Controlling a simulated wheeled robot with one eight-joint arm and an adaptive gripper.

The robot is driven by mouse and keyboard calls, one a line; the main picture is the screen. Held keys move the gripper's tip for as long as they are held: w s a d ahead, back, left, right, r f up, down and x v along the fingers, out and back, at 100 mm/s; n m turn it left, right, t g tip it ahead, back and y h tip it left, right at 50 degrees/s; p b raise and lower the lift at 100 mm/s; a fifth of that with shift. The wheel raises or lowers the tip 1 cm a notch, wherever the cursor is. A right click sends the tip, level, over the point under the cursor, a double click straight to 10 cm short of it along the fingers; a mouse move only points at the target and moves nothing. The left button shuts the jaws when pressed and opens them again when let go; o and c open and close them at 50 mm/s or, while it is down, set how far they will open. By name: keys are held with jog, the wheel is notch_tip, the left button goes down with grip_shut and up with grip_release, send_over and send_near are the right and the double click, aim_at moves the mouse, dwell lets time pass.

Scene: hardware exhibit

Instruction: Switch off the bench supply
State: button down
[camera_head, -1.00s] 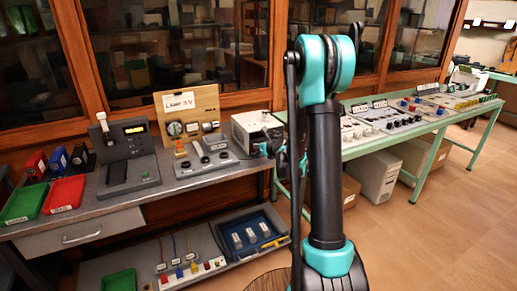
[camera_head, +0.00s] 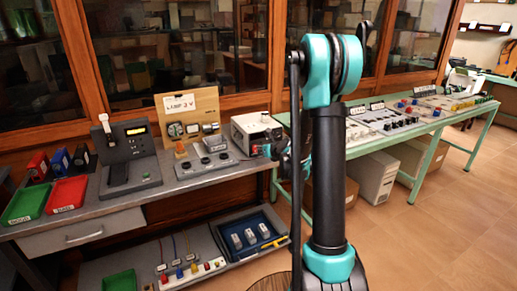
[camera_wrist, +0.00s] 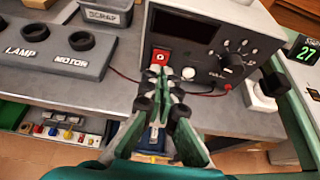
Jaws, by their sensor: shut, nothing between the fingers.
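The bench supply (camera_head: 253,128) is a pale box at the right end of the grey bench. In the wrist view its dark front panel (camera_wrist: 205,45) carries knobs and sockets. A red rocker switch marked 0 (camera_wrist: 160,56) sits at the panel's lower left. My gripper (camera_wrist: 163,78) is shut and empty, its fingertips just below the switch in the picture. I cannot tell whether they touch it. In the head view my gripper (camera_head: 280,150) is small and partly hidden by my arm, in front of the supply.
A grey box with LAMP and MOTOR sockets (camera_wrist: 55,50) and a SCRAP bin (camera_wrist: 105,13) stand left of the supply. A red wire (camera_wrist: 125,76) runs beside the switch. A white piece with a black knob (camera_wrist: 262,95) lies at right. A green table (camera_head: 350,148) stands further right.

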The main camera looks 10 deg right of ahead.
jog(key=s+d+r, duration=0.2)
jog(key=s+r, duration=0.4)
jog(key=s, duration=0.1)
jog(key=shift+s+d+r, duration=0.25)
jog(key=shift+r, duration=0.1)
jog(key=s+f+n+g+h, duration=0.1)
jog(key=s+f+n, duration=0.3)
jog(key=s+n, duration=0.6)
jog(key=s+f+n+g+h, duration=0.1)
jog(key=s+f+n+g, duration=0.3)
jog(key=s+n, duration=0.7)
jog(key=s+f+n+g+h, duration=0.2)
jog(key=s+f+n+g, duration=0.1)
jog(key=s+n, duration=0.8)
jog(key=shift+s+d+f, duration=0.15)
jog(key=shift+s+f, duration=0.6)
jog(key=shift+f, duration=0.15)
